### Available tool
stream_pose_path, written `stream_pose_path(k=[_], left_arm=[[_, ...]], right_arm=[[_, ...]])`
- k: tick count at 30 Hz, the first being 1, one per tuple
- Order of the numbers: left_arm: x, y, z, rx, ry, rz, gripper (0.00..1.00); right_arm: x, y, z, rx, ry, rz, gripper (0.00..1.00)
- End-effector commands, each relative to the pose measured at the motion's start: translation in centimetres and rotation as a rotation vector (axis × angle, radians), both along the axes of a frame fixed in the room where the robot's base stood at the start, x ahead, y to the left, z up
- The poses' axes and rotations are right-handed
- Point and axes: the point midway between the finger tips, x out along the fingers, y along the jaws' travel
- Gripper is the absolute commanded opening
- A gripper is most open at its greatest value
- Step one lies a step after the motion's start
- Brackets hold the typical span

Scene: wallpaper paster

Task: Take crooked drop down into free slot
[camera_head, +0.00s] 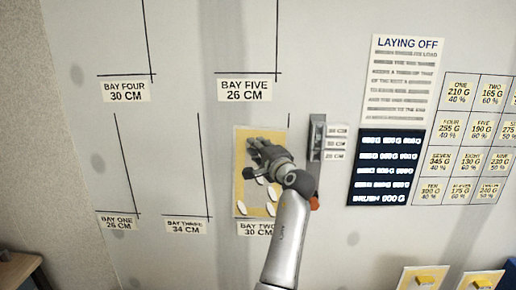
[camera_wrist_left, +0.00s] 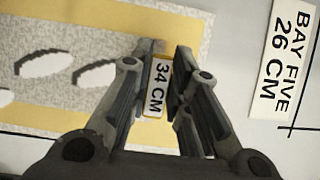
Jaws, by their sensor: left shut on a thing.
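In the left wrist view the drop (camera_wrist_left: 110,20) carries a small tag (camera_wrist_left: 158,88) reading 34 CM. My left gripper (camera_head: 256,147) is at the upper part of the drop, its fingers (camera_wrist_left: 160,75) closed on either side of the tag. The gripper and wrist hide part of the drop's middle and right side. My right gripper is in neither view.
A grey vertical rail (camera_head: 316,150) stands close right of the drop. Yellow blocks (camera_head: 425,279) sit lower right.

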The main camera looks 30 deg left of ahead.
Motion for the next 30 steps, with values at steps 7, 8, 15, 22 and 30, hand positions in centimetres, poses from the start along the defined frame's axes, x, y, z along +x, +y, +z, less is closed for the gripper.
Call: stream_pose_path(k=[7,8,15,22,30], left_arm=[[-0.4,-0.2,0.1,0.001,0.002,0.001,0.00],[-0.5,-0.3,0.1,0.001,0.002,0.001,0.00],[-1.1,-0.7,0.0,0.001,0.004,0.002,0.00],[-1.7,-1.0,0.0,0.001,0.002,0.002,0.00],[-2.4,-1.5,0.1,0.001,0.001,0.001,0.00]], right_arm=[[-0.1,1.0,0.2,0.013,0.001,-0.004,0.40],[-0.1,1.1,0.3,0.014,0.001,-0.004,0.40],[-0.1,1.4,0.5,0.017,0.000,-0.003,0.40],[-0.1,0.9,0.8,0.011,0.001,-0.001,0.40],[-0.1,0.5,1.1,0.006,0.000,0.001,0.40]])
